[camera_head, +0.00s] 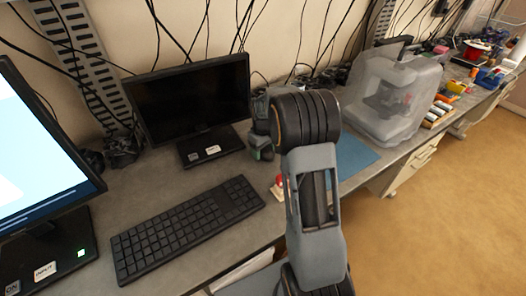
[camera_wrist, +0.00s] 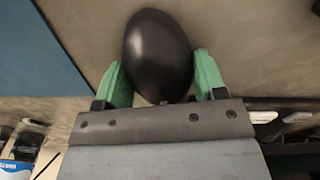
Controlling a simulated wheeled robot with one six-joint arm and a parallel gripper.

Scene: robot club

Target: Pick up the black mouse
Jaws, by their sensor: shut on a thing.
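The black mouse (camera_wrist: 158,45) is smooth, dark and oval in the wrist view, at the top middle. My gripper (camera_wrist: 159,63) has its two green fingers on either side of it and is shut on it. The grey desk surface lies behind the mouse; I cannot tell how far above it the mouse is. In the head view my arm stands in the middle, and I cannot make out the mouse there.
A black keyboard (camera_head: 187,226) lies on the grey desk left of my arm. A dark monitor (camera_head: 192,97) stands behind it, and a lit monitor (camera_head: 38,150) at the left edge. A blue mat (camera_head: 357,157) and a clear-covered machine (camera_head: 392,98) are to the right.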

